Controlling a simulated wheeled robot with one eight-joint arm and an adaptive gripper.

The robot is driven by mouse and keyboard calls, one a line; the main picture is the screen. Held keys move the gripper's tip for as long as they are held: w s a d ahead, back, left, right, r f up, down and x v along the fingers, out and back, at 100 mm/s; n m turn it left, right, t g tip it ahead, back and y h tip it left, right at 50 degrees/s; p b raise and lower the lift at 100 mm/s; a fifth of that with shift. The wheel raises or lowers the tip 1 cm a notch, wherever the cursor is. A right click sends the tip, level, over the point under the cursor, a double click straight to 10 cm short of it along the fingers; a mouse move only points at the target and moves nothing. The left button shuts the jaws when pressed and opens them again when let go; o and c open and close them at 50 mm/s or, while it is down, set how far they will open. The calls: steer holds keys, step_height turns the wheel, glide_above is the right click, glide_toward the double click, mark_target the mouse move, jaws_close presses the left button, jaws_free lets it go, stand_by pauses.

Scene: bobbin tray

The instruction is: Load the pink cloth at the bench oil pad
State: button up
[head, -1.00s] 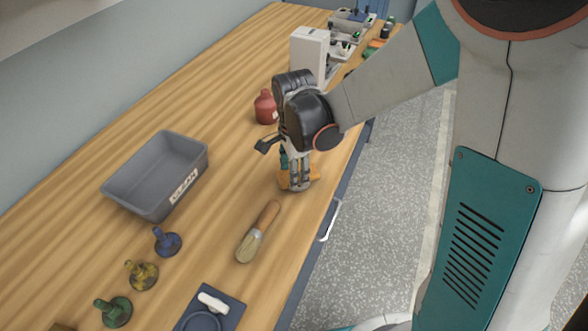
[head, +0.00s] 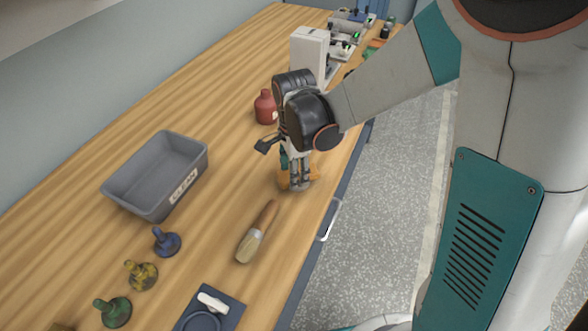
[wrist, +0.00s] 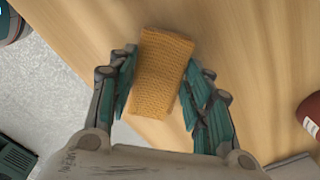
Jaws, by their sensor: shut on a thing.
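My gripper (head: 298,186) points down at the bench near its front edge. Its fingers (wrist: 160,92) are shut on an orange, woven-textured block (wrist: 162,75), one finger along each long side in the wrist view. In the head view the block (head: 284,178) is partly hidden behind the fingers, at bench height. I cannot make out any pink cloth. A dark blue pad (head: 232,306) with a ring and a white-handled piece lies at the bottom of the head view; I cannot tell whether it is the oil pad.
A brush (head: 257,232) lies nearer the camera than my gripper. A grey labelled bin (head: 143,207) stands left, with blue (head: 167,243), yellow (head: 141,275) and green (head: 114,312) knobbed pieces below it. A red bottle (head: 265,108) and a white box (head: 309,55) stand behind.

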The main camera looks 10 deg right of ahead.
steer(key=shift+r+p, duration=2.45)
steer(key=shift+r, duration=1.05)
